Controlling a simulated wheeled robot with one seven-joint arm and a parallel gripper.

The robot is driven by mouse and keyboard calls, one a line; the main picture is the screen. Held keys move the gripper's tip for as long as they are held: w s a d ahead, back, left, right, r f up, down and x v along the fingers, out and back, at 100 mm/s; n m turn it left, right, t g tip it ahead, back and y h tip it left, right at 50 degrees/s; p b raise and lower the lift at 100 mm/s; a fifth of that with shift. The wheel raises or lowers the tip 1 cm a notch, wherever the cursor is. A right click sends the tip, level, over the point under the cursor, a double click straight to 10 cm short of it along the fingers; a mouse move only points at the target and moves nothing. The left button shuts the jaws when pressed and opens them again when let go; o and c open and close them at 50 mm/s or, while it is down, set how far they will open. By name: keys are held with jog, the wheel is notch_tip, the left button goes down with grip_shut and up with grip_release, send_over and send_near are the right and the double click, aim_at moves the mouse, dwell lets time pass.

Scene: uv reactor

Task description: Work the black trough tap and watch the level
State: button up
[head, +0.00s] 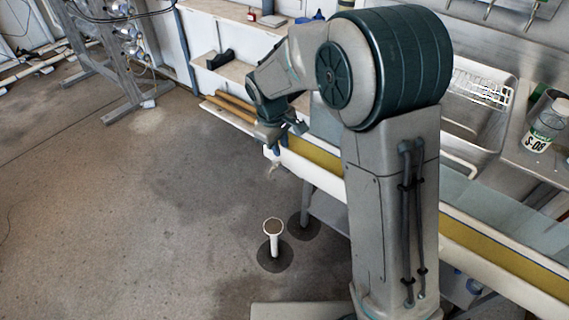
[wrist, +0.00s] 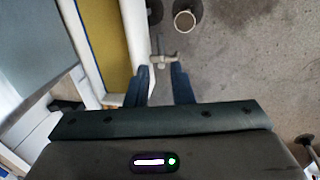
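The long trough (head: 478,240) has a white rim and a yellow inner band, and runs from the middle of the head view to the lower right. A small greyish tap (head: 273,166) sticks out of its near left end. It also shows in the wrist view (wrist: 163,58), just beyond my fingertips; it looks metallic, and I cannot make out any black on it. My gripper (head: 284,141) hangs over that end of the trough. In the wrist view its two dark blue fingers (wrist: 160,72) are apart with nothing between them. Any liquid level in the trough cannot be made out.
A white standpipe (head: 273,229) rises from a dark floor disc below the tap. A steel sink (head: 470,117) and a labelled white container (head: 546,128) are at the right. A metal rack (head: 113,75) stands at the back left. The floor at the left is clear.

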aim_at(285, 169)
jog(key=f, duration=0.3)
jog(key=w+f+b, duration=0.1)
jog(key=f, duration=0.2)
jog(key=d+f, duration=0.1)
jog(key=f, duration=0.3)
jog(key=shift+w+d, duration=0.1)
jog(key=shift+w, duration=0.15)
grip_shut()
